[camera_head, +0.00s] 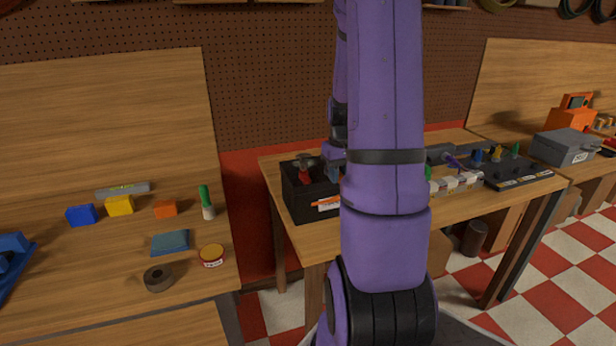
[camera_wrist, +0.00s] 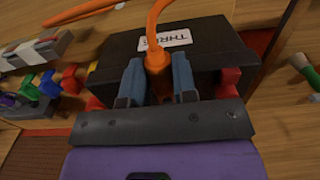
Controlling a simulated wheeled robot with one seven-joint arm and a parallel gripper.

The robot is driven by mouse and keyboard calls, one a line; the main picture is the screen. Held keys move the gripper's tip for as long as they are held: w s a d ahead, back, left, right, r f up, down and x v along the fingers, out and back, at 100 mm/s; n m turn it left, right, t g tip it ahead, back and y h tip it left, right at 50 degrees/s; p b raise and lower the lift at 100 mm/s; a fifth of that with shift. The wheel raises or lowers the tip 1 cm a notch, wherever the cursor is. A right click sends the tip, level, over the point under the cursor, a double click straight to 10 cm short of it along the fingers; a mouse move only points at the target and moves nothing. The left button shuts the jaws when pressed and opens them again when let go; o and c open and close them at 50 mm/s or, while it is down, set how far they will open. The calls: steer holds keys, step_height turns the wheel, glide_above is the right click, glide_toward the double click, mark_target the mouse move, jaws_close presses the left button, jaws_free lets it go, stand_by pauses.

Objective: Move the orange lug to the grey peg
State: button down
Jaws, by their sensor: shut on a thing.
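In the wrist view my gripper (camera_wrist: 158,82) has its two blue fingers closed on an orange lug (camera_wrist: 157,60), with an orange cable (camera_wrist: 154,22) running up from it. The lug is in front of a black box (camera_wrist: 215,42) with a white label; I cannot tell whether they touch. In the head view my purple arm hides the lug and most of the gripper, and the black box (camera_head: 297,207) stands left of the arm. I cannot pick out the grey peg for certain; a dark board (camera_head: 515,182) at the right bears several small coloured and dark pegs.
A light-coloured strip (camera_head: 458,185) with coloured pieces lies between my arm and the dark board. A grey box (camera_head: 562,148) stands farther right. The left bench holds blue (camera_head: 80,215), yellow (camera_head: 119,205) and orange (camera_head: 165,209) blocks, a tape roll (camera_head: 158,279) and a tin (camera_head: 211,256).

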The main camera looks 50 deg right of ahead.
steer(key=shift+w+d, duration=0.5)
steer(key=shift+w, duration=0.35)
steer(key=c, duration=0.8)
jaws_free()
steer(key=shift+r, duration=0.1)
step_height(320, 180, up, 11)
steer(key=shift+f, duration=0.2)
